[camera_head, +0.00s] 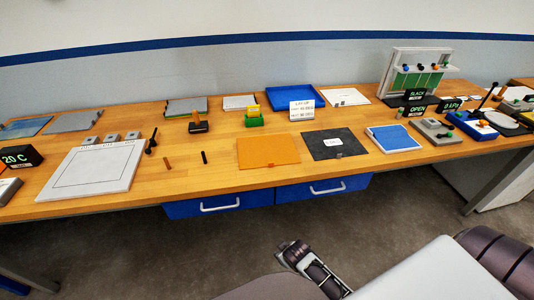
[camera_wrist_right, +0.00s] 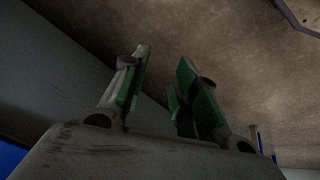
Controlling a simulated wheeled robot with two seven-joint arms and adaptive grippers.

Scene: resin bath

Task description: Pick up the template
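I cannot tell for certain which flat piece is the template. The candidates in the head view are an orange sheet (camera_head: 268,151) and a dark grey sheet with a white label (camera_head: 334,150), lying side by side on the bench. One gripper, apparently my left (camera_head: 298,256), shows at the bottom of the head view, in front of the bench and low over the floor. Its finger opening is too small to read. My right gripper (camera_wrist_right: 166,62) shows in its wrist view with green-padded fingers apart and nothing between them; only floor and grey surfaces lie beyond.
A white board with a black outline (camera_head: 92,171) lies at the left. A white-edged blue tray (camera_head: 393,139) lies right of the dark sheet. A green rack (camera_head: 415,80) stands at the back right. Blue drawers (camera_head: 325,189) hang below.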

